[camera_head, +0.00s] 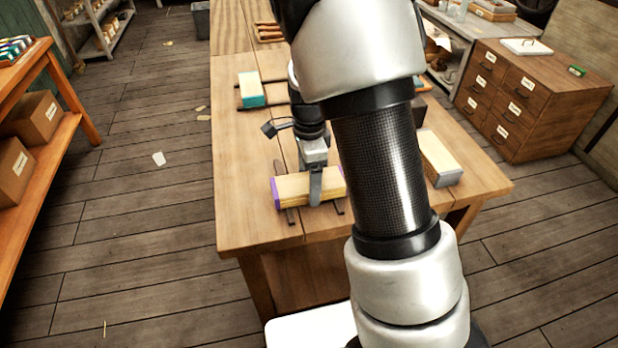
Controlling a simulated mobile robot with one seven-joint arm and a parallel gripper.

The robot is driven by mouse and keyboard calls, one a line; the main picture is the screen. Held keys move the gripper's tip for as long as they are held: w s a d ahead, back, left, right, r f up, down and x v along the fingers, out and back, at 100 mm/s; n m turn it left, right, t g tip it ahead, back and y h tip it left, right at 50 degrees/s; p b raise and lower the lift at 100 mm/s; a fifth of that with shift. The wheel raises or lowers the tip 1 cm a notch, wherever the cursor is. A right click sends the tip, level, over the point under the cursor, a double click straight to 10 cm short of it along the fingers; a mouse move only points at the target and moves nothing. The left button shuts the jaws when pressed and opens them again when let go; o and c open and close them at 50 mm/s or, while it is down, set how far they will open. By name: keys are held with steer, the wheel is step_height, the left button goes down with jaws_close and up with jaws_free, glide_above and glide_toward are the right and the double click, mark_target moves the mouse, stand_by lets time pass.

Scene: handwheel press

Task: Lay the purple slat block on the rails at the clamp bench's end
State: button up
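The purple slat block (292,190), pale wood-coloured with purple ends, lies level across two dark rails (291,216) at the near end of the clamp bench (235,200). I see no clear gap between block and rails, but cannot tell whether its full weight rests on them. My gripper (315,186) points down over the middle of the block. One finger lies against the block's near face; the other is hidden behind it. The gripper looks shut on the block. The right end of the block is partly hidden by my arm.
A teal-ended block (251,89) sits on rails farther back on the bench. A grey-edged pale block (438,157) lies on the right side. A drawer cabinet (530,100) stands at right, a shelf with boxes (32,118) at left. The left floor is mostly open.

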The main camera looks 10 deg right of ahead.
step_height(320, 180, up, 12)
steer(key=p, duration=0.2)
steer(key=s+r+n+t, duration=0.2)
steer(key=s+r+n, duration=0.4)
steer(key=s+n, duration=0.3)
steer(key=s+r+n+t, duration=0.3)
steer(key=s+r+n, duration=0.4)
steer(key=s+n, duration=0.2)
steer(key=shift+s+r+t, duration=0.2)
steer(key=shift+s+t, duration=0.1)
steer(key=shift+s, duration=0.7)
steer(key=shift+d, duration=0.1)
